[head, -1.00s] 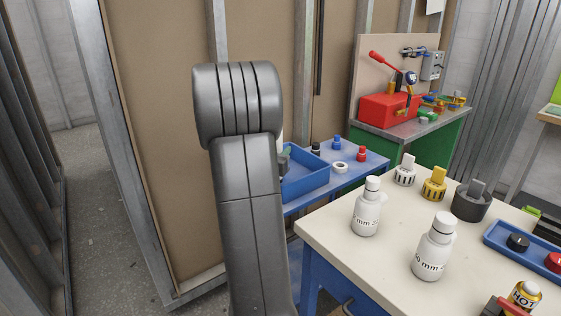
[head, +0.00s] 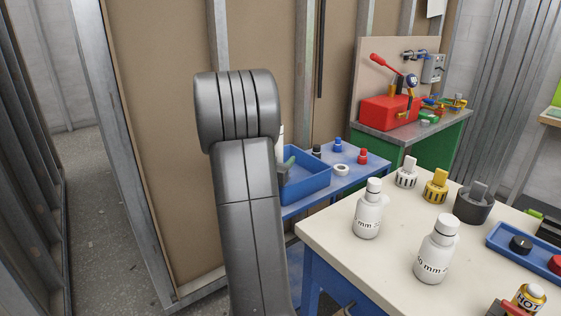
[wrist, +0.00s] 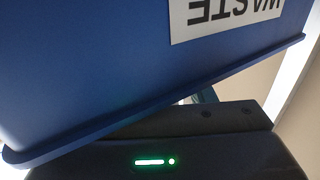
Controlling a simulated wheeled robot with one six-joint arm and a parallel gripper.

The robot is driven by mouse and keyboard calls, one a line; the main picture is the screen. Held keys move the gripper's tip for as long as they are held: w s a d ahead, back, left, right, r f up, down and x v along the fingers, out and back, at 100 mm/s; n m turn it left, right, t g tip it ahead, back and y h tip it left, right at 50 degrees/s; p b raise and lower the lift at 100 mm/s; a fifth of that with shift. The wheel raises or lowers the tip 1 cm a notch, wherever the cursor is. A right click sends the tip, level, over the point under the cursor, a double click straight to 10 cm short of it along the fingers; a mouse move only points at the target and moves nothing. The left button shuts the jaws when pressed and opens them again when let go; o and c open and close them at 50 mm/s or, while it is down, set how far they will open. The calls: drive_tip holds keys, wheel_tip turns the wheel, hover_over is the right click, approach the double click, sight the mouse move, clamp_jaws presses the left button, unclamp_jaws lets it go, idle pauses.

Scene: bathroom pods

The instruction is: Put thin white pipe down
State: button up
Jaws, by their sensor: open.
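My gripper (head: 284,173) shows only as a small dark part beside my grey arm, at the left end of a blue tray (head: 308,188). My arm hides most of it. It is open, and I see nothing held. In the wrist view, the blue wall with a WASTE label (wrist: 225,12) fills the upper part, close to the dark gripper body with its green light; the fingertips are not clear. A narrow white piece (head: 281,137) stands beside my arm above the tray; I cannot tell whether it is the thin white pipe.
The tray stands on a blue table (head: 370,167) with small red and blue fittings and a white ring. A cream-topped bench (head: 330,228) in front holds two white bottles (head: 368,212) and several fittings. A wall panel is left.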

drive_tip(key=v, duration=1.2)
drive_tip(key=shift+r, duration=0.1)
wheel_tip(320, 180, up, 12)
drive_tip(key=p, duration=1)
drive_tip(key=shift+p, duration=0.35)
drive_tip(key=shift+f, duration=0.2)
wheel_tip(320, 180, down, 12)
drive_tip(key=b, duration=1)
drive_tip(key=shift+b, duration=0.4)
drive_tip(key=shift+r, duration=0.3)
